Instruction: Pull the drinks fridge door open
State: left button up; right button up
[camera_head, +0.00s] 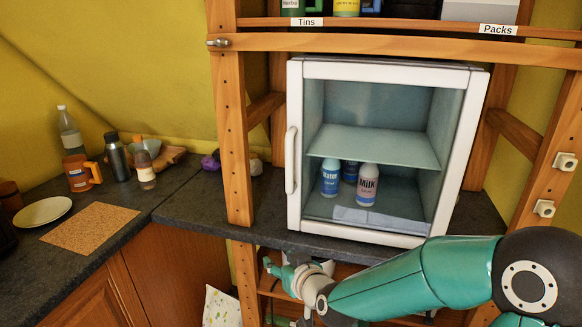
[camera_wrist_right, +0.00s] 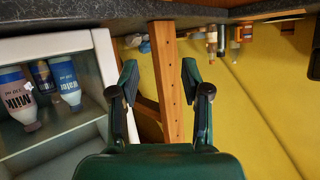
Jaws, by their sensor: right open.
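The drinks fridge (camera_head: 380,68) is a white box on the dark counter, between wooden posts. Its door (camera_head: 295,215) has a white frame around a clear pane and looks shut. The upright white handle (camera_head: 291,160) is on the door's left side. Bottles marked Milk (camera_head: 367,185) and Water (camera_head: 330,178) stand inside. My right gripper (camera_head: 278,272) is low, below the handle and near the counter's front edge, apart from the door. In the right wrist view the gripper (camera_wrist_right: 160,82) is open and empty, with the fridge at left; the handle cannot be made out there. My left gripper is out of view.
A wooden post (camera_head: 233,130) stands left of the fridge; it also shows beyond my open fingers in the wrist view (camera_wrist_right: 170,75). A shelf (camera_head: 400,42) runs above. An orange mug (camera_head: 82,175), flask (camera_head: 117,158) and cork mat (camera_head: 90,228) are on the left counter.

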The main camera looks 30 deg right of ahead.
aim_at(291, 163)
jog(key=s+d+r+t+h, duration=0.1)
jog(key=d+r+t+h, duration=0.15)
jog(key=r, duration=0.65)
jog(key=s+d+r+t+h, duration=0.15)
jog(key=d+r, duration=0.25)
jog(key=r, duration=0.4)
jog(key=shift+m, duration=0.4)
jog(key=p+x, duration=0.2)
jog(key=x, duration=0.6)
jog(key=p+x, duration=0.3)
jog(key=x, duration=0.5)
jog(key=shift+w+a+f, duration=0.1)
jog(key=shift+w+a, duration=0.05)
jog(key=shift+w, duration=0.1)
grip_shut()
